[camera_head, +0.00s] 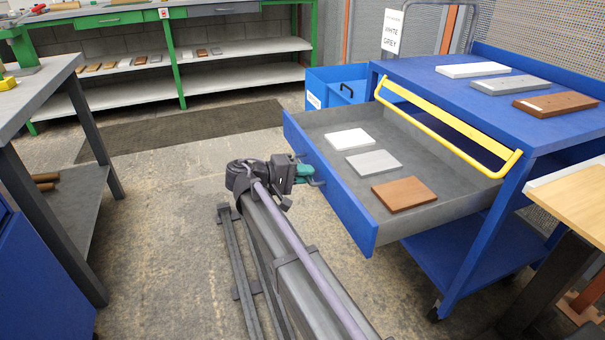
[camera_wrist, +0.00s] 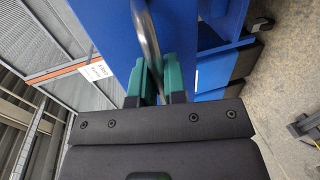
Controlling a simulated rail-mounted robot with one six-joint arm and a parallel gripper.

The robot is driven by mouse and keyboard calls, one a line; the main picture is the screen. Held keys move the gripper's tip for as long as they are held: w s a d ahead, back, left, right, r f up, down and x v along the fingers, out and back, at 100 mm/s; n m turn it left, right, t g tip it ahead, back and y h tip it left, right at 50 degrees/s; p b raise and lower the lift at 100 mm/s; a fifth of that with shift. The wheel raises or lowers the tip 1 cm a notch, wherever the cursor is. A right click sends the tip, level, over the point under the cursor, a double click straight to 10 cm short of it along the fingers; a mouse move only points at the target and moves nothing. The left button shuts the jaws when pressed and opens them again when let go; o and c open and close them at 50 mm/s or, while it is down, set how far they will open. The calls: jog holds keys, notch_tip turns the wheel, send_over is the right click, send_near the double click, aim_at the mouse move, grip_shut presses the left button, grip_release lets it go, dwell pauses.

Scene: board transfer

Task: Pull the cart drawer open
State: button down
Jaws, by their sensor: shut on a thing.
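The blue cart (camera_head: 415,72) stands at the right. Its drawer (camera_head: 455,193) is pulled well out, with a grey inside and a blue front (camera_head: 335,195). In the drawer lie a white board (camera_head: 349,139), a grey board (camera_head: 374,163) and a brown board (camera_head: 404,194), side by side and apart. My gripper (camera_head: 312,178) is at the drawer front, its green fingers shut on the metal drawer handle (camera_head: 320,184). In the wrist view the handle (camera_wrist: 148,40) passes between the green fingers, against the blue front. The far part of the handle is partly hidden by the fingers.
A yellow bar (camera_head: 445,122) spans the cart above the drawer. White, grey and brown boards (camera_head: 555,105) lie on the cart top. A blue bin (camera_head: 335,88) stands behind. A grey workbench (camera_head: 45,85) is at left, a wooden tabletop (camera_head: 580,200) at right.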

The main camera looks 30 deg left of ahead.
jog(key=c, duration=1.2)
grip_release()
jog(key=p+v, duration=0.2)
jog(key=v, duration=0.8)
jog(key=shift+s+a, duration=0.25)
